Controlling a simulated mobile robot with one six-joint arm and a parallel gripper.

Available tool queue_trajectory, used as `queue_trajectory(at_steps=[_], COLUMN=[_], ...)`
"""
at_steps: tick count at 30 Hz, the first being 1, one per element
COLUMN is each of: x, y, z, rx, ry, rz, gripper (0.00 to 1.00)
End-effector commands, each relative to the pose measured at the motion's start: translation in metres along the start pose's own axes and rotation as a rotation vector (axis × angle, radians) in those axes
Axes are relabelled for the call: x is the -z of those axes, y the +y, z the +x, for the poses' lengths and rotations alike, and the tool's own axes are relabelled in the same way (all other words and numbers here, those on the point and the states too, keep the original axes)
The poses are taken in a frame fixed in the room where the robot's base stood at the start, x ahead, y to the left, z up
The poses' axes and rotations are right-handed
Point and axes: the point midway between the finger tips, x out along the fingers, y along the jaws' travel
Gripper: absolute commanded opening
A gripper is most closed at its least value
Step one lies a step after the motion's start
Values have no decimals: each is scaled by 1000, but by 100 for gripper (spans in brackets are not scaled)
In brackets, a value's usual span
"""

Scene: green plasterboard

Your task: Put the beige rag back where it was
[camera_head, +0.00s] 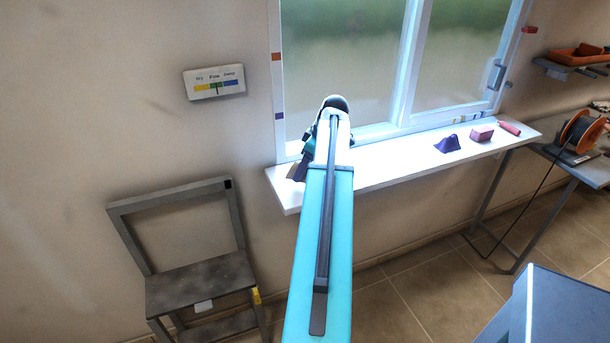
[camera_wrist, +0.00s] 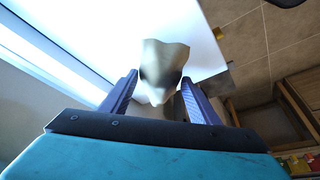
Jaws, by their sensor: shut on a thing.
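The beige rag (camera_wrist: 163,65) is a small, crumpled, peaked piece of cloth. In the wrist view it sits between the two purple fingers of my gripper (camera_wrist: 159,82), which is shut on it. The white windowsill (camera_head: 375,172) lies beyond the rag in the wrist view. In the head view my gripper (camera_head: 299,168) is over the left end of the sill, mostly hidden by my arm. The rag cannot be made out there. I cannot tell whether the rag touches the sill.
A purple cloth (camera_head: 447,144), a pink block (camera_head: 481,134) and a red cylinder (camera_head: 510,128) lie on the sill's right part. The window (camera_head: 350,60) rises behind. A grey chair-like frame (camera_head: 200,285) stands at left. A cable reel (camera_head: 580,132) is on the right-hand table.

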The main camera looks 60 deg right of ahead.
Motion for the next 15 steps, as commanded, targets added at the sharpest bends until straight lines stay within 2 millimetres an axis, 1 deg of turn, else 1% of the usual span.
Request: queue_trajectory(at_steps=[5,15], x=[-2,-12], y=[0,0], z=[5,28], rx=[1,1], ry=[0,0], rz=[0,1], gripper=[35,35])
